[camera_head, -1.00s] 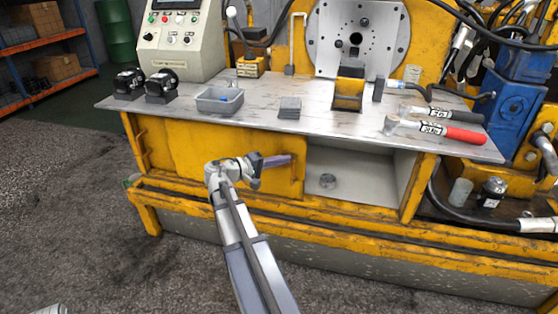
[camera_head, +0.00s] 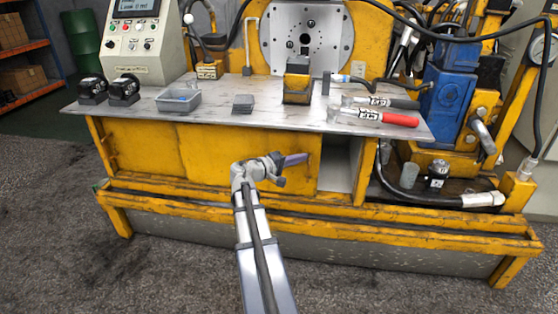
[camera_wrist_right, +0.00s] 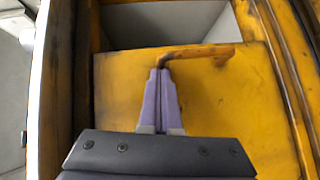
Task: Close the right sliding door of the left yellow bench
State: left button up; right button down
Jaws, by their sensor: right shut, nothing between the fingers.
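The left yellow bench (camera_head: 330,205) fills the middle of the head view. Its right sliding door (camera_head: 220,152) is a yellow panel, partly closed, with a narrow opening (camera_head: 337,165) between its right edge and the bench's right post. In the right wrist view the door (camera_wrist_right: 220,105) lies under the gripper, with a yellow bar handle (camera_wrist_right: 205,52) near its edge. My right gripper (camera_head: 300,160) is shut and empty, its purple fingertips (camera_wrist_right: 163,70) at the handle's bent end; I cannot tell if they touch. My left gripper is not in view.
On the bench top (camera_head: 215,118) are a grey bin (camera_head: 178,100), red-handled tool (camera_head: 400,120), black fixtures (camera_head: 108,90) and a yellow block (camera_head: 297,85). A hose (camera_head: 425,200) and blue machine (camera_head: 450,95) stand at right. Floor in front is clear.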

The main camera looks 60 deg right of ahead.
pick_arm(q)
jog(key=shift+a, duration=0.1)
pick_arm(e)
jog(key=s+d, duration=0.5)
jog(key=s, duration=0.8)
jog(key=shift+d, duration=0.2)
jog(key=shift+s, duration=0.1)
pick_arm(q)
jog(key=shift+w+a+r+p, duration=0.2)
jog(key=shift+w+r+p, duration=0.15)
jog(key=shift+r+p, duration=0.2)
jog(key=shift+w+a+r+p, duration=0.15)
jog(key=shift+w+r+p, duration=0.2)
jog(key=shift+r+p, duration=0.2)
pick_arm(e)
jog(key=w+d+v, duration=0.1)
jog(key=w+v, duration=0.2)
jog(key=v, duration=1)
jog(key=shift+r, duration=0.15)
jog(key=shift+w, duration=0.1)
